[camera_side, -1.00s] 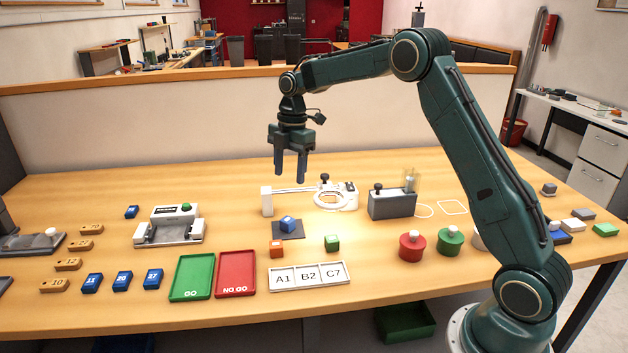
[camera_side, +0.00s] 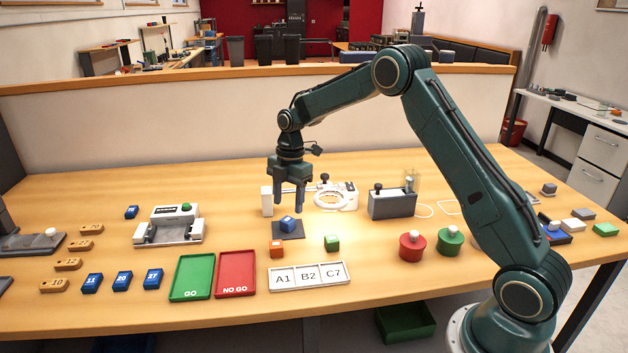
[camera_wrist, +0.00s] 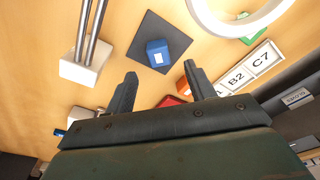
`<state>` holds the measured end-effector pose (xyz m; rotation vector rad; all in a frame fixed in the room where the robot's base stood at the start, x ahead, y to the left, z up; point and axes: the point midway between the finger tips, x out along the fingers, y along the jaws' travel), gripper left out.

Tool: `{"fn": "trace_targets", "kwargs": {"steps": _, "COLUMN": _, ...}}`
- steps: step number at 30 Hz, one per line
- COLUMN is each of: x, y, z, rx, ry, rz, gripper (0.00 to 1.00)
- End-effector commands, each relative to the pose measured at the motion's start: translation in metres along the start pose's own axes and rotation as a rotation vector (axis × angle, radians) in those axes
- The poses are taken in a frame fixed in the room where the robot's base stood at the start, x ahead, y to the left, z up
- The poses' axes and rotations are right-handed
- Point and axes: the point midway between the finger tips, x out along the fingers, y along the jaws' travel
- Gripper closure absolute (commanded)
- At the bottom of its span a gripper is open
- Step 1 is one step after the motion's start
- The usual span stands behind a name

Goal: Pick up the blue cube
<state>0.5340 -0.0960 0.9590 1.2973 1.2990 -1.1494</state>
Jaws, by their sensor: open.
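The blue cube (camera_side: 288,224) sits on a dark square pad (camera_side: 290,236) near the middle of the table. It has a pale label on top. In the wrist view the blue cube (camera_wrist: 157,52) lies on the dark pad (camera_wrist: 141,38), ahead of and between the line of my two fingers. My gripper (camera_side: 289,207) is open and empty, pointing down just above the cube. Its fingers also show apart in the wrist view (camera_wrist: 161,80).
A white stand with a ring (camera_side: 331,198) is just behind and right of the cube. An orange cube (camera_side: 277,249) and a green cube (camera_side: 331,243) are in front. A white A1 B2 C7 tray (camera_side: 309,287), a red NO GO tray (camera_side: 236,273) and a green tray (camera_side: 192,277) lie nearer the front edge.

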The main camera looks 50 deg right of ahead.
Motion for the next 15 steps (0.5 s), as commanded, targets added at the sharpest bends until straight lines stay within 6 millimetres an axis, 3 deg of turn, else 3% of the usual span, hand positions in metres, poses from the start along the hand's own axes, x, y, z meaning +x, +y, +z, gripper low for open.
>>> {"fn": "trace_targets", "kwargs": {"steps": 15, "x": 0.018, "y": 0.0, "z": 0.001, "rx": 0.0, "ry": 0.0, "rz": -0.001, "gripper": 0.45}}
